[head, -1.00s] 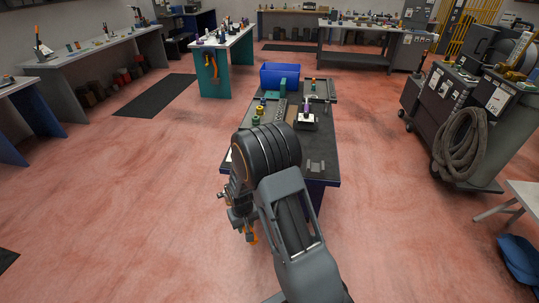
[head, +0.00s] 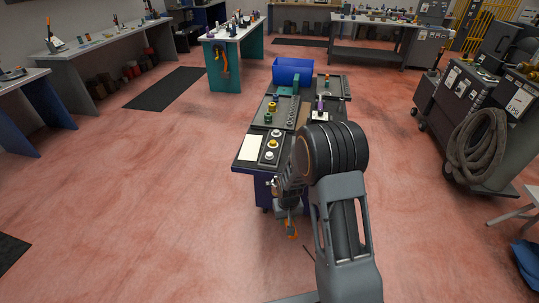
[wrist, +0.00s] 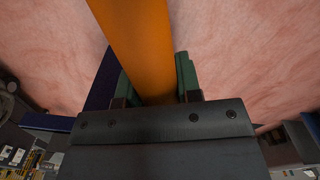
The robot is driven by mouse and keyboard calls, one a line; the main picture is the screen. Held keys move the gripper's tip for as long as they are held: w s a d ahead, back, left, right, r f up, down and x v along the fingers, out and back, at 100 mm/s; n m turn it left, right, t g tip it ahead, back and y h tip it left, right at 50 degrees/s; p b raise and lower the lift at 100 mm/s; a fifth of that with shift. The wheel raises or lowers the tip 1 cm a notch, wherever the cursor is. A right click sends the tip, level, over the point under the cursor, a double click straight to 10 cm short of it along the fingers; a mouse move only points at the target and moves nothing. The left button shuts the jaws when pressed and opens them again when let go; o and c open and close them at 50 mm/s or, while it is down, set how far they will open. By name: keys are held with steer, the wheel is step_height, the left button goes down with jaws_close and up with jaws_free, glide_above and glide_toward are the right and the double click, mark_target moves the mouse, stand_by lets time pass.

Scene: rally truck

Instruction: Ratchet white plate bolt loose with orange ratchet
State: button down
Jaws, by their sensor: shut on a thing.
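My gripper (head: 283,212) hangs low over the floor in front of the near bench. It is shut on the orange ratchet (head: 292,232). In the wrist view the orange handle (wrist: 135,40) runs between the green-padded jaws of my gripper (wrist: 155,82) and out past the top edge. The ratchet's head is not clear in either view. A small white plate (head: 320,116) with a purple piece on it lies on the bench. A white rectangle (head: 253,148) lies at the bench's near left. I cannot make out the bolt; my arm covers the bench's near right.
The near bench (head: 245,164) holds a blue bin (head: 293,71), a grey tray with yellow and green pieces, and a dark strip with round white and yellow pieces (head: 273,143). A cart with a coiled hose (head: 478,145) stands right. Floor to the left is open.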

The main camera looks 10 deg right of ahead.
stand_by(0.6)
steer(key=shift+s+r+p, duration=0.4)
steer(key=shift+s+r, duration=0.1)
steer(key=shift+s, duration=0.3)
steer(key=shift+s+r+p, duration=0.45)
steer(key=shift+s+r, duration=0.1)
steer(key=shift+s, duration=0.3)
steer(key=shift+s+r+p, duration=0.4)
steer(key=shift+s+r, duration=0.1)
steer(key=shift+s, duration=0.3)
steer(key=shift+w+f, duration=0.1)
